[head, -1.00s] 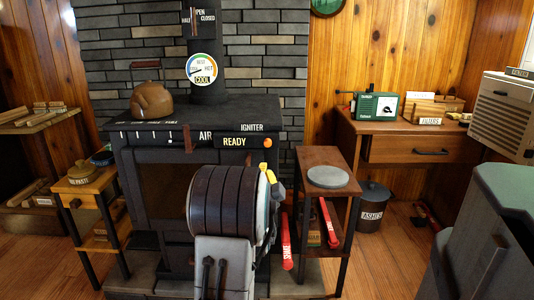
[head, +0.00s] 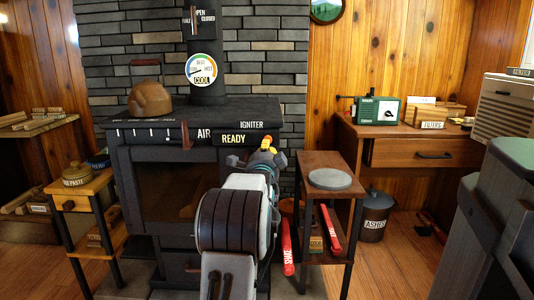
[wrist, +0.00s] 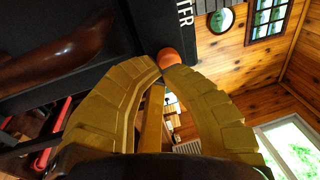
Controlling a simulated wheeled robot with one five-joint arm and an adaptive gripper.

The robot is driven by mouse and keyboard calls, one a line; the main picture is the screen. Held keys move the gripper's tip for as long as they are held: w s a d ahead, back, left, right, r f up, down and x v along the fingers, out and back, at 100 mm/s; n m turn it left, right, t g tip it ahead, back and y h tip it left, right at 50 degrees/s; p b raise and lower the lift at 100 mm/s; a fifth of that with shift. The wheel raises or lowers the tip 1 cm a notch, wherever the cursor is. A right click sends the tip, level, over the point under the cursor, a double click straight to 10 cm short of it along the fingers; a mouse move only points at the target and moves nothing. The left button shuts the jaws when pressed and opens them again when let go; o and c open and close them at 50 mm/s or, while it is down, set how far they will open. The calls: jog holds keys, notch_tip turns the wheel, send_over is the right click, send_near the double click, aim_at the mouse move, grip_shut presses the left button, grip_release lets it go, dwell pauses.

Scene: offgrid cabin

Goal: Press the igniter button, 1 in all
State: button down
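The igniter button (head: 266,141) is a small orange knob on the front edge of the black stove (head: 125,160), under the IGNITER label and right of the READY sign (head: 233,139). My gripper (head: 269,156) has yellow fingers and is raised just in front of the button. In the wrist view the orange button (wrist: 168,57) shows right beyond the tips of my gripper (wrist: 165,69). The fingertips come together there, with nothing held between them. They overlap the button's near edge in the picture; I cannot tell whether they touch it.
A brown kettle (head: 150,99) stands on the stove top. A side table (head: 317,161) with a grey disc (head: 333,179) stands to the right of my arm, with red-handled tools beside it. A small wooden table (head: 90,187) stands at the left.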

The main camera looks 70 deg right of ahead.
jog(key=shift+w+d+r, duration=0.1)
jog(key=shift+w+d, duration=0.05)
jog(key=shift+d, duration=0.4)
